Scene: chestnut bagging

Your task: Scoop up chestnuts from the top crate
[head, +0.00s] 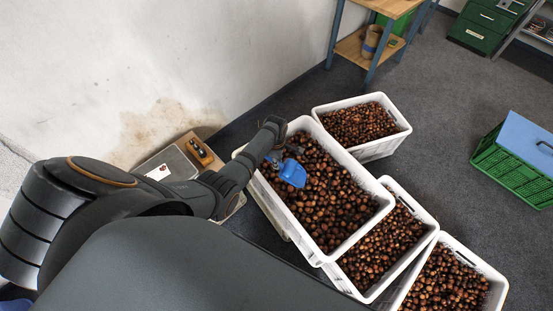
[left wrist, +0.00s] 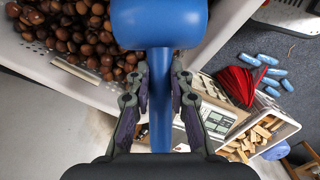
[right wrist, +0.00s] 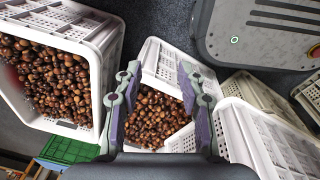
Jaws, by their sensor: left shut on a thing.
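The top crate, white (head: 355,238), is full of brown chestnuts (head: 325,205) in the middle of the head view. A blue scoop (head: 293,173) is over the chestnuts near its far left end. My left gripper (left wrist: 160,75) is shut on the scoop's blue handle, with a finger on each side. In the left wrist view the scoop's rounded blue head (left wrist: 160,22) overlaps the crate's rim (left wrist: 60,72); whether it holds chestnuts is hidden. My right gripper (right wrist: 160,68) is open and empty, its fingers apart in front of a chestnut-filled crate. It is not visible in the head view.
More white crates of chestnuts stand behind (head: 404,122) and to the right (head: 432,226) of the top crate. A green crate (head: 500,168) with a blue lid stands at the far right. A wooden workbench (head: 352,48) stands at the back. Grey floor is clear between them.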

